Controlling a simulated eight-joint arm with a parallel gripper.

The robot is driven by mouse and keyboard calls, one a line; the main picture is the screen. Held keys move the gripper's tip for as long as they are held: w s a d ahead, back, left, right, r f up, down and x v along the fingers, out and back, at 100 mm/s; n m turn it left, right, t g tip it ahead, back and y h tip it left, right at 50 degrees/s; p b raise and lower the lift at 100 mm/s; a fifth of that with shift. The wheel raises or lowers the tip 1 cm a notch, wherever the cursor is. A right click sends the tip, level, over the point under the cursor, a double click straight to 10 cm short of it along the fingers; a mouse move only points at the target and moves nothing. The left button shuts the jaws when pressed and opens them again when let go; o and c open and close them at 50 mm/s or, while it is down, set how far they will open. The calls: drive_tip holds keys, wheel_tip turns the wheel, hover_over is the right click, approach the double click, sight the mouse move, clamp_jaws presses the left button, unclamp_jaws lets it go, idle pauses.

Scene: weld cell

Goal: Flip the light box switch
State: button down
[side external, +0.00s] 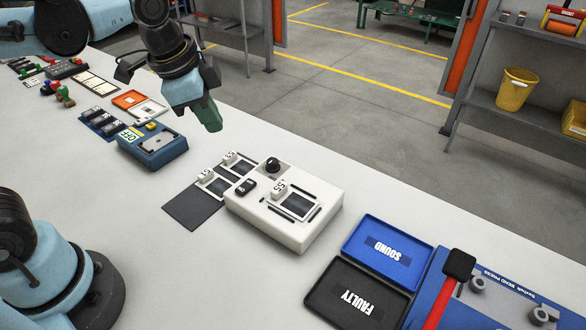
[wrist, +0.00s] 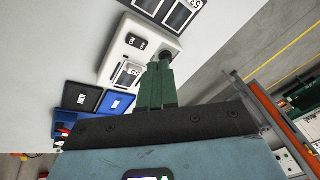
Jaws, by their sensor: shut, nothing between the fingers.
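The light box (side external: 287,225) is a white box on the bench. Its top carries a small black rocker switch (side external: 246,186), a round black knob (side external: 273,165) and a dark panel (side external: 298,206) with a white numbered tag. The switch also shows in the wrist view (wrist: 136,41), with white marking too small to read surely. My gripper (side external: 213,121) has green fingers, shut and empty. It hangs in the air, up and left of the light box in the side view, apart from it. In the wrist view the fingertips (wrist: 159,68) overlap the box's edge and partly hide the knob.
Dark films with white tags (side external: 222,182) lie left of the box, by a black mat (side external: 191,210). A blue SOUND tray (side external: 388,252) and black FAULTY tray (side external: 357,294) stand at right, beside a blue press (side external: 500,300). A blue device (side external: 152,143) stands at left.

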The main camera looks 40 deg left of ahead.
sight(248, 182)
drive_tip(key=w+d+m+g, duration=0.1)
drive_tip(key=m, duration=0.2)
drive_tip(key=w+d+r+m+g, duration=0.1)
drive_tip(key=m, duration=0.2)
drive_tip(key=w+d+r+m+g, duration=0.1)
drive_tip(key=d+m, duration=0.1)
drive_tip(key=m, duration=0.1)
drive_tip(key=shift+g, duration=0.3)
drive_tip(key=shift+f, duration=0.1)
wheel_tip(248, 182, down, 14)
drive_tip(key=shift+r, duration=0.1)
idle(0.3)
idle(0.5)
drive_tip(key=shift+s, duration=0.1)
